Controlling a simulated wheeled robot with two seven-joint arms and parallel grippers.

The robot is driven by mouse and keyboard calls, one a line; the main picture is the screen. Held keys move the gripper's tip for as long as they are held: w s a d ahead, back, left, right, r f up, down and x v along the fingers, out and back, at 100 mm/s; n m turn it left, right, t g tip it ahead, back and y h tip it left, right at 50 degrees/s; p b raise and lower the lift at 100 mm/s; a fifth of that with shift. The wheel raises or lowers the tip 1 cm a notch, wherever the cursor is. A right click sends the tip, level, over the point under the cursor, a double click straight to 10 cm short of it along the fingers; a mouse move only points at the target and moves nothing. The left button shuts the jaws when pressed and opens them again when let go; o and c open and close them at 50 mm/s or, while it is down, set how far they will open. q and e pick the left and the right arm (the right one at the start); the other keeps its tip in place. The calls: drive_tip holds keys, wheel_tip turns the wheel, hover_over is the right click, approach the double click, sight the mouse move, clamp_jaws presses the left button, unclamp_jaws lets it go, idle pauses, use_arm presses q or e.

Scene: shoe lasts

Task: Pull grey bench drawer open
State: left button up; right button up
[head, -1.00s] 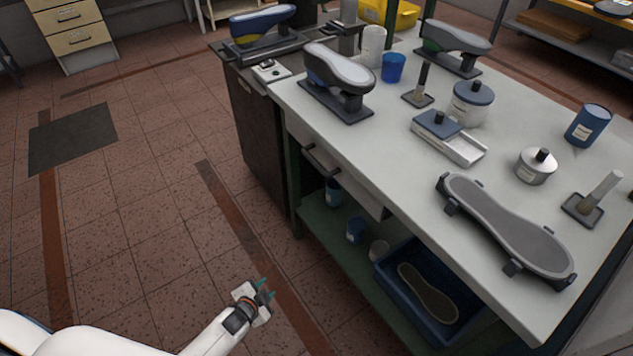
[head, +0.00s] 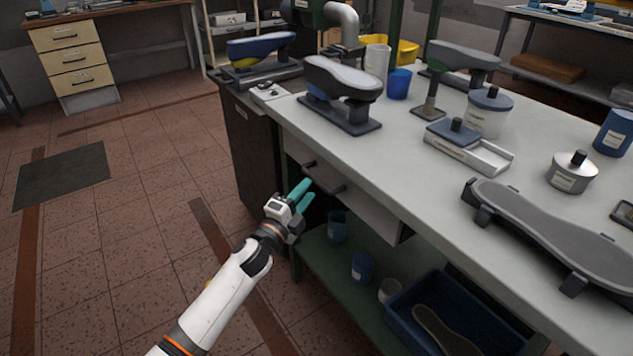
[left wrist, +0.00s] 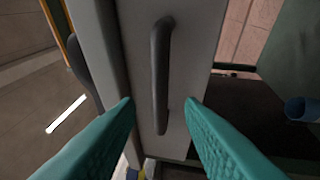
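The grey bench drawer (head: 375,208) is under the light worktop, its front facing left in the head view. It has a dark bar handle (head: 324,178). In the left wrist view the handle (left wrist: 161,75) runs upright on the drawer front (left wrist: 190,60). My left gripper (head: 301,194) has teal fingers and is just in front of the drawer. In the left wrist view the two fingers (left wrist: 159,102) are spread apart, with the handle's lower end showing between and beyond them. Whether they touch the handle cannot be told. My right gripper is not in view.
The worktop (head: 400,145) above carries shoe lasts, tins and a dark sole-shaped fixture (head: 545,230). Below are a green shelf (head: 325,270) with several blue and grey cups and a blue bin (head: 410,305). A dark cabinet (head: 255,150) stands beside the drawer.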

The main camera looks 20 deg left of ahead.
sight(316, 177)
use_arm(q)
drive_tip(key=x, duration=0.5)
drive_tip(key=shift+w+d, duration=0.1)
drive_tip(key=shift+w, duration=0.15)
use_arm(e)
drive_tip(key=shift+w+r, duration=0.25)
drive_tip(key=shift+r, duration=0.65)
use_arm(q)
clamp_jaws()
